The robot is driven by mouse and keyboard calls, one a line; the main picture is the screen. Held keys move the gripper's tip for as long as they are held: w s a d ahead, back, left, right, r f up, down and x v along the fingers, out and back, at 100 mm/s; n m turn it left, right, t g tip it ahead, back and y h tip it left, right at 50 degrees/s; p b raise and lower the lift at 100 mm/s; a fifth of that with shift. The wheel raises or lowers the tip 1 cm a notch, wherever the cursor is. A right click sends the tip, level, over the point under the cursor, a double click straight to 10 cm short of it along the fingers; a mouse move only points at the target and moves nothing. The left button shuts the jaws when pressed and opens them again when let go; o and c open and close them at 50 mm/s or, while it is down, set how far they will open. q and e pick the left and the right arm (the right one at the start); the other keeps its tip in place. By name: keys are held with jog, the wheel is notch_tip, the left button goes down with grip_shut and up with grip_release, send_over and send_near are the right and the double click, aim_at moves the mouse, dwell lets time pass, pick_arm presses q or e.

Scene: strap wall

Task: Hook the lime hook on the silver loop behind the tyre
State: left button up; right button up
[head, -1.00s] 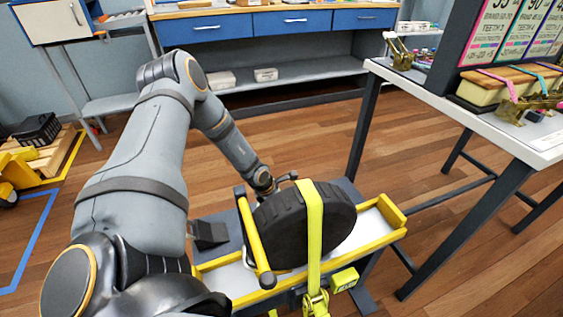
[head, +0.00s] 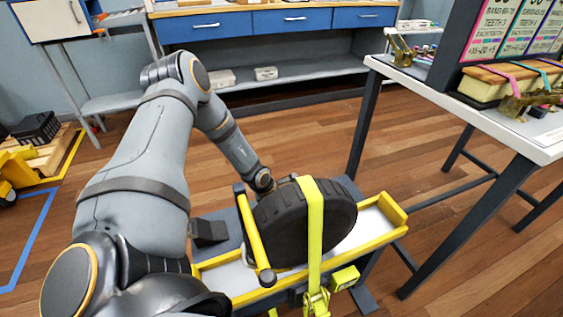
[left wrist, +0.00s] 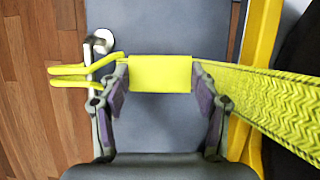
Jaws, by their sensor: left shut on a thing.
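The black tyre (head: 285,228) stands upright in a yellow-edged tray, with a lime strap (head: 313,225) over its top and down its front. My left gripper reaches behind the tyre, and its fingers are hidden in the head view. In the left wrist view, my left gripper (left wrist: 160,104) is shut on the block-like end of the lime hook (left wrist: 160,74). The hook's two prongs point left. The silver loop (left wrist: 101,42) is beside them, and its rod crosses the prongs. I cannot tell whether the hook is seated around it. My right gripper is not in view.
A yellow bar (head: 254,238) stands left of the tyre. A lime ratchet (head: 315,303) hangs at the tray's front. A white-topped table (head: 470,110) is at the right. Wooden floor (head: 310,135) lies open behind the tray.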

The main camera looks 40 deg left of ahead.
pick_arm(q)
jog(key=shift+s+d+p, duration=0.5)
jog(key=shift+d+p, duration=0.1)
jog(key=shift+d, duration=0.25)
jog(key=shift+d+f, duration=0.1)
jog(key=shift+f, duration=0.05)
jog(key=shift+s+d+f, duration=0.1)
jog(key=shift+s+d+f, duration=0.15)
jog(key=shift+d, duration=0.05)
